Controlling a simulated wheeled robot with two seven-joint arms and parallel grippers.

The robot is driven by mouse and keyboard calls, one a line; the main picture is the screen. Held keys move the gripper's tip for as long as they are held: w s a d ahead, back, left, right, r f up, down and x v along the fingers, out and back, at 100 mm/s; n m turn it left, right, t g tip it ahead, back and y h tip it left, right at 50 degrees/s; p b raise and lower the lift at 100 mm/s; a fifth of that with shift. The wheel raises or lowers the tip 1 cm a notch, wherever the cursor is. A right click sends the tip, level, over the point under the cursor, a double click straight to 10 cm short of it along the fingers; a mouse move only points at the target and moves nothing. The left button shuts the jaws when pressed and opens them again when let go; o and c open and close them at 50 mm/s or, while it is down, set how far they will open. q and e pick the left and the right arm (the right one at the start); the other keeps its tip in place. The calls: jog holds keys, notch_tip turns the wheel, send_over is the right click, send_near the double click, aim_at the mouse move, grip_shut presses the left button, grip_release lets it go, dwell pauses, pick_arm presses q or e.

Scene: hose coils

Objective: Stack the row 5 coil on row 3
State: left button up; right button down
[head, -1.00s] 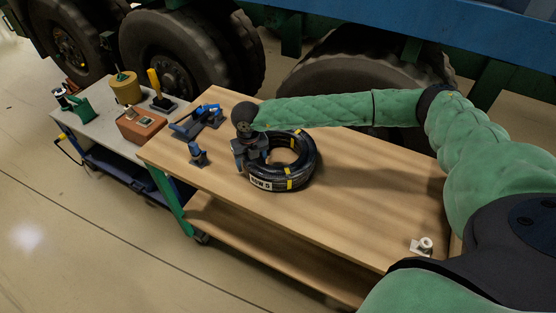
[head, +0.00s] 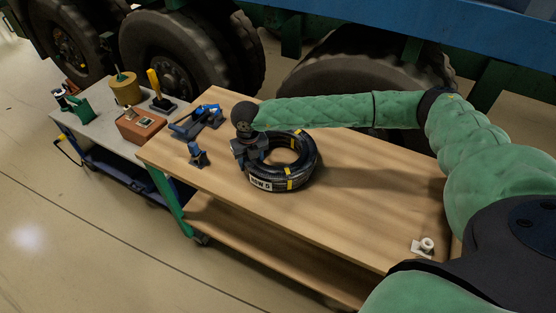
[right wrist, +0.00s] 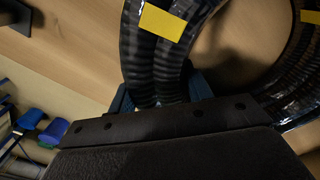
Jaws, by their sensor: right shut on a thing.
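A black hose coil (head: 302,174) with yellow bands and a white label reading ROW 5 lies on the wooden workbench (head: 335,215). My right gripper (head: 248,158) is at the coil's left side, shut on its hose bundle. In the right wrist view the fingers (right wrist: 162,96) sit either side of the ribbed black hose (right wrist: 150,55), just below a yellow band. The coil appears to rest flat on the bench. No coil with a row 3 label is visible. My left gripper is not in view.
A blue tool (head: 197,121) and a small blue stand (head: 197,155) are left of the coil. A white roll (head: 426,245) lies at the bench's near right. The bench's right half is mostly clear.

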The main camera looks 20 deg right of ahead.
jog(key=shift+w+r, duration=0.1)
jog(key=shift+r, duration=0.8)
dwell(0.5)
jog(key=shift+r+p, duration=0.35)
jog(key=shift+r, duration=2.4)
jog(key=c, duration=1.4)
grip_release()
grip_shut()
